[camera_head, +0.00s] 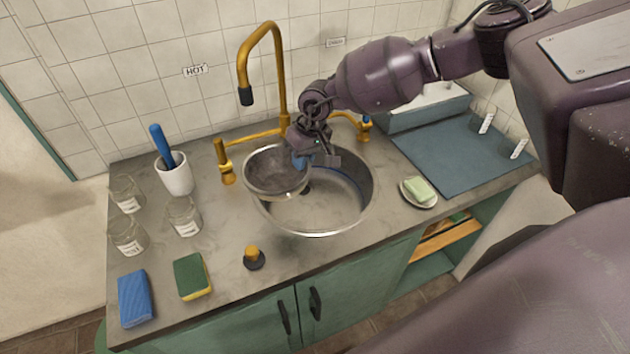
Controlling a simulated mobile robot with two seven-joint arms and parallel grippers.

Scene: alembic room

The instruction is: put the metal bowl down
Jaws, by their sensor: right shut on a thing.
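The metal bowl (272,173) is a grey, round, shallow bowl. It is over the back left part of the round sink basin (335,205) and looks slightly tilted. My right gripper (303,160) is shut on the bowl's right rim. The jaws partly hide that part of the rim. I cannot tell whether the bowl touches the sink's edge. My left gripper is not in view.
A brass faucet (278,75) rises behind the bowl. A white cup with a blue-handled brush (174,178), several glass jars (185,215), a green sponge (192,276) and a blue cloth (135,298) stand left. A soap dish (418,193) and a blue-grey mat (460,160) lie right.

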